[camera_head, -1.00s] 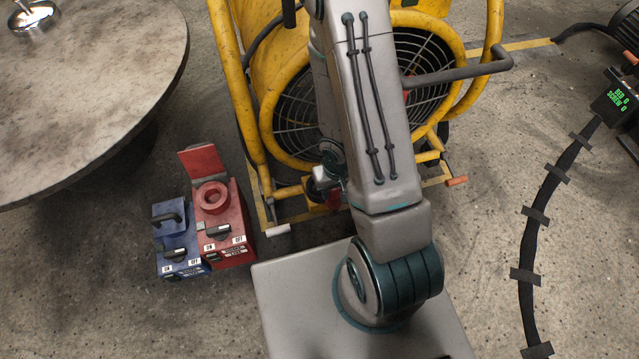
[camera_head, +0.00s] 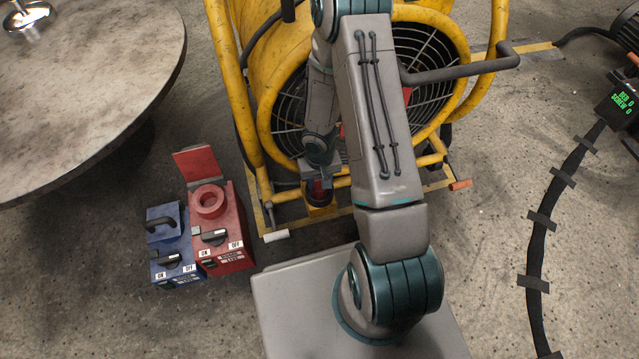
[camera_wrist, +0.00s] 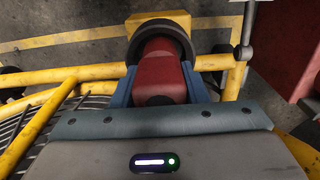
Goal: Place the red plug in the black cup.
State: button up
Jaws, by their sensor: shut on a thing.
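My gripper (camera_wrist: 161,84) is shut on the red plug (camera_wrist: 160,72), with one blue finger on each side of it. The far end of the plug overlaps the mouth of the black cup (camera_wrist: 183,34), whose dark rim shows around it. How deep the plug sits, and whether it touches the cup, cannot be told. The cup is by a yellow block (camera_wrist: 182,17) at the low front of the yellow machine. In the head view my gripper (camera_head: 319,178) is over the cup (camera_head: 318,199), and the plug shows as a small red patch, partly hidden.
The yellow fan machine (camera_head: 262,85) with tubular rails stands around my arm. A red switch box (camera_head: 222,225) and a blue one (camera_head: 172,240) stand to the left. A round table (camera_head: 90,100) is at the upper left. Black cable (camera_head: 540,222) runs along the right floor.

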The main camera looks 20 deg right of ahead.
jog(key=shift+f, duration=0.4)
jog(key=o, duration=1.1)
jog(key=shift+o, duration=0.2)
notch_tip(320, 180, up, 12)
jog(key=p, duration=0.6)
jog(key=shift+r, duration=0.15)
jog(key=s+d+r+h, duration=0.1)
jog(key=s+d+r, duration=0.1)
jog(key=r, duration=0.6)
jog(key=s+d+r+h, duration=0.1)
jog(key=r, duration=0.8)
jog(key=s+a+r+t+y, duration=0.1)
jog(key=s+a+r+y, duration=0.1)
jog(key=s+r, duration=0.8)
jog(key=shift+s+a+r, duration=0.4)
jog(key=shift+a+r, duration=0.35)
